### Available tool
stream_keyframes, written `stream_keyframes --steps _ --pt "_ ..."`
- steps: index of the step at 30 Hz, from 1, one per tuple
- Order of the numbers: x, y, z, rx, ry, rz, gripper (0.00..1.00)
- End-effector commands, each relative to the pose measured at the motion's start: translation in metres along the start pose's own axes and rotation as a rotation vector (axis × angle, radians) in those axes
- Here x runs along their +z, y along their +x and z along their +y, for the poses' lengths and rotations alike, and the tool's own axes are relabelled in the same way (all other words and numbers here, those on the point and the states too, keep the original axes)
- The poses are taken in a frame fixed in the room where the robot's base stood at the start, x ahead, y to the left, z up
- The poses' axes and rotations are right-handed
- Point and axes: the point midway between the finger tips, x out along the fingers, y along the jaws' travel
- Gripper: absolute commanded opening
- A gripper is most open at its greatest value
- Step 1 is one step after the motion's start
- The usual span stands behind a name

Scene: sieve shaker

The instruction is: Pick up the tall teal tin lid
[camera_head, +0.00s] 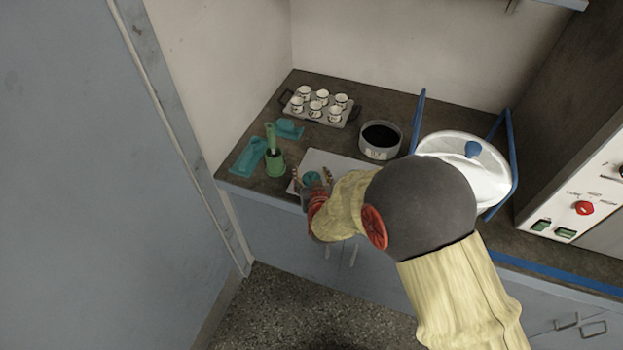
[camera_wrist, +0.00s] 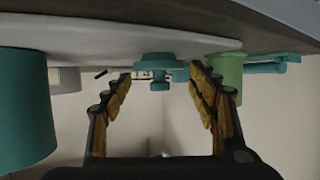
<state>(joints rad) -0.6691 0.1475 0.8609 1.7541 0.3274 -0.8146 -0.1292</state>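The wrist view looks upside down. In it, a teal knobbed piece (camera_wrist: 155,70) shows in the gap between the fingers of my gripper (camera_wrist: 160,75), which are spread apart. A tall teal cylinder (camera_wrist: 24,105) stands close by, outside the left finger in the wrist view. My arm hides part of the counter.
A green pot with a green-handled tool (camera_head: 275,163), teal flat pieces (camera_head: 249,157) and a tray of white cups (camera_head: 322,112) stand left and behind. A dark-filled pan (camera_head: 381,139) and a white round vessel in a blue frame (camera_head: 490,180) stand right.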

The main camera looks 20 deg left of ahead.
Motion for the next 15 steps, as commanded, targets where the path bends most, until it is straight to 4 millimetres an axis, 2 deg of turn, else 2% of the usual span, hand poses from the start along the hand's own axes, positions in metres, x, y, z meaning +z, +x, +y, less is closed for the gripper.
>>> stream_keyframes --steps 15 --pt "0.0003 -0.0002 0.0 0.0 0.0 0.0 0.27"
